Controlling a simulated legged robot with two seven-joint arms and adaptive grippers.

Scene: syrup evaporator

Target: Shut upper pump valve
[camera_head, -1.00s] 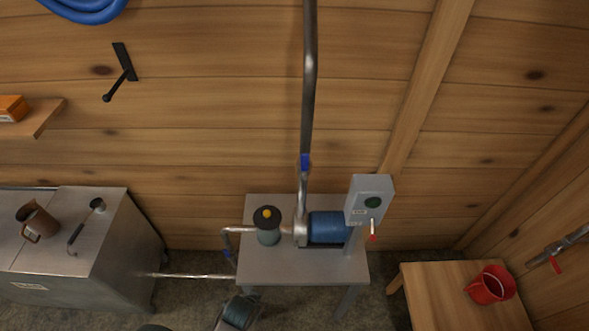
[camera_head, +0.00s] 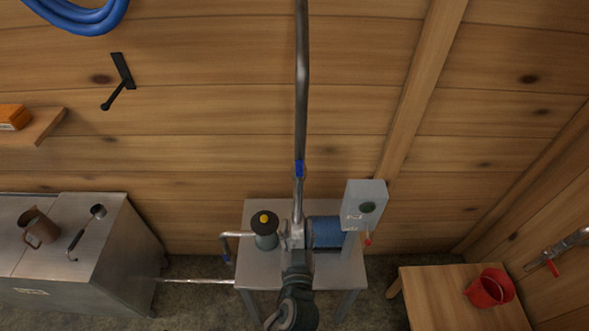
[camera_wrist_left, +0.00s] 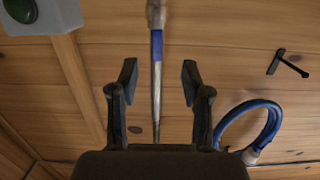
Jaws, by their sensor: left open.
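The upper pump valve shows as a blue lever (camera_head: 299,168) on the grey vertical pipe above the pump. The lever lies along the pipe. In the left wrist view the blue lever (camera_wrist_left: 157,45) lies in the gap between my finger lines, farther off than the fingers. My left gripper (camera_head: 295,238) is in front of the pump, below the lever in the head view. Its two dark fingers (camera_wrist_left: 160,80) are apart with nothing held. My arm hides part of the pump and stand. My right gripper is not in view.
The blue pump motor (camera_head: 326,232) and a grey switch box (camera_head: 364,206) with a red-tipped lever are right of the pipe. A yellow-topped canister (camera_head: 264,231) is left. A metal evaporator (camera_head: 110,250) stands left.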

